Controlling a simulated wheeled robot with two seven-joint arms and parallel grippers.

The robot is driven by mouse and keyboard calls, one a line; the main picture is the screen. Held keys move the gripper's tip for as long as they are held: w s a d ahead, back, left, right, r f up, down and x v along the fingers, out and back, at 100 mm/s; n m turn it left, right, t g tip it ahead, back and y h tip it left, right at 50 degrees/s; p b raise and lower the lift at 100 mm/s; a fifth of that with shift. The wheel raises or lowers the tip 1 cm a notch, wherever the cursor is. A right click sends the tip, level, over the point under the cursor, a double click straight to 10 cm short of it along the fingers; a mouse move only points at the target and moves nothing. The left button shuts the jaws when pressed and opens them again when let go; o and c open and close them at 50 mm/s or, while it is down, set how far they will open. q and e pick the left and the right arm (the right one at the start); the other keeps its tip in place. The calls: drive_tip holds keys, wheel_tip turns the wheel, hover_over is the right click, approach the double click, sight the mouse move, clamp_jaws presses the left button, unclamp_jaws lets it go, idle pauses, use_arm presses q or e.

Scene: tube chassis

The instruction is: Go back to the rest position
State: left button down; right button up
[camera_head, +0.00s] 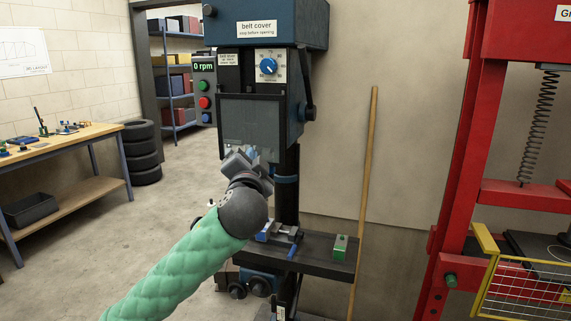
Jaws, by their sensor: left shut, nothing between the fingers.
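My left gripper (236,160) shows at the end of my green-sleeved left arm, which comes in from the lower left. It is in front of the lower part of the drill press's grey see-through guard (249,122). The fingers point away from me and are shut, with nothing seen between them. I cannot tell whether they touch the guard. The arm and wrist hide part of the drill press (270,25) column and table. My right gripper is not in view.
The drill press table (320,262) bears a blue vise (277,233) and a small green box (340,247). A wooden pole (367,170) leans on the wall. A red press frame (463,150) with a yellow mesh guard (520,290) stands right. A workbench (70,140) and stacked tires (142,155) are left; floor between is clear.

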use_arm(q)
drive_tip(key=s+a+f+n+g+h, duration=0.15)
drive_tip(key=s+f+g, duration=0.35)
drive_tip(key=f, duration=0.7)
drive_tip(key=s+a+f+n+g+p, duration=0.1)
drive_tip(key=s+a+f+n+g, duration=0.15)
drive_tip(key=s+f, duration=0.75)
drive_tip(key=s+a+f+n+g+h, duration=0.1)
drive_tip(key=s+f+g, duration=0.25)
drive_tip(key=f, duration=1.15)
drive_tip(key=s+f+n+g, duration=0.1)
drive_tip(key=s+f+g, duration=0.2)
drive_tip(key=s+f, duration=0.7)
drive_tip(key=s+a+f+n+g, duration=0.1)
drive_tip(key=s+f+g, duration=0.2)
drive_tip(key=s+f, duration=0.7)
drive_tip(key=s+p, duration=0.1)
drive_tip(key=s, duration=0.4)
drive_tip(key=shift+s+f+g, duration=0.25)
drive_tip(key=shift+s+g, duration=0.1)
drive_tip(key=shift+g, duration=0.05)
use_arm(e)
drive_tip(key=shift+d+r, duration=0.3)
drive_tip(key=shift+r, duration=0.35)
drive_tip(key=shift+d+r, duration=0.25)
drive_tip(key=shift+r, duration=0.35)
